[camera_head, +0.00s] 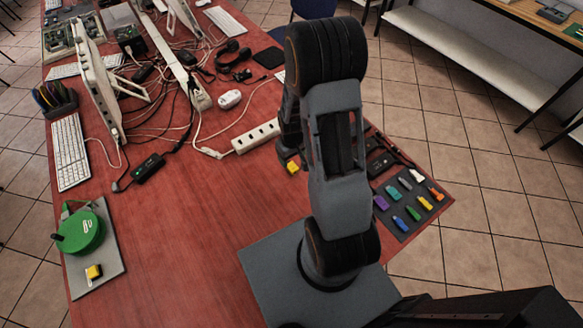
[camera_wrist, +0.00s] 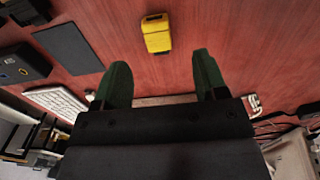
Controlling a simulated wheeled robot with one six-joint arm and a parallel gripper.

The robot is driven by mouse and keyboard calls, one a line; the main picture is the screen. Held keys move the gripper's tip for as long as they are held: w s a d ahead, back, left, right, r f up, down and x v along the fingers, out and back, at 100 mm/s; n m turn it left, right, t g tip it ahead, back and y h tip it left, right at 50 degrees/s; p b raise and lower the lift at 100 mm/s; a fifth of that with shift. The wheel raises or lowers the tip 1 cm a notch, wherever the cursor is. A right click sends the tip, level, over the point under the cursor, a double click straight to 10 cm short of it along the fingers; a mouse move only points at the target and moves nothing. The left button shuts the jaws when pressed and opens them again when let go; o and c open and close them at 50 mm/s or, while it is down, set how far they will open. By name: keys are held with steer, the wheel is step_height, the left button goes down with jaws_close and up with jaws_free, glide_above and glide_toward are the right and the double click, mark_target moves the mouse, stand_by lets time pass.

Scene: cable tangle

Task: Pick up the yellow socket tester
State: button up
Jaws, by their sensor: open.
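The yellow socket tester (camera_wrist: 156,33) lies on the red tabletop in the wrist view, with a dark patch at its far end. It lies ahead of my gripper (camera_wrist: 161,60), roughly between the lines of the two dark green fingers and apart from them. The fingers are spread, with nothing between them. In the head view a small yellow block (camera_head: 292,167), seemingly the same tester, shows just below my gripper, which is mostly hidden by my arm.
A white power strip (camera_head: 256,136) with cables lies close by. A dark mat of colored sticks (camera_head: 405,203) is to the right. A green reel (camera_head: 80,233) and another yellow-black piece (camera_head: 94,272) sit on a grey board at left. The red table's front middle is clear.

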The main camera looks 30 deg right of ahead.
mark_target(293, 167)
steer(key=shift+w+d+f+p, duration=0.1)
steer(key=shift+f+p, duration=0.2)
steer(key=shift+f, duration=1.6)
steer(key=shift+d+f+p, duration=0.1)
steer(key=shift+f+p, duration=0.2)
steer(key=shift+f, duration=1.55)
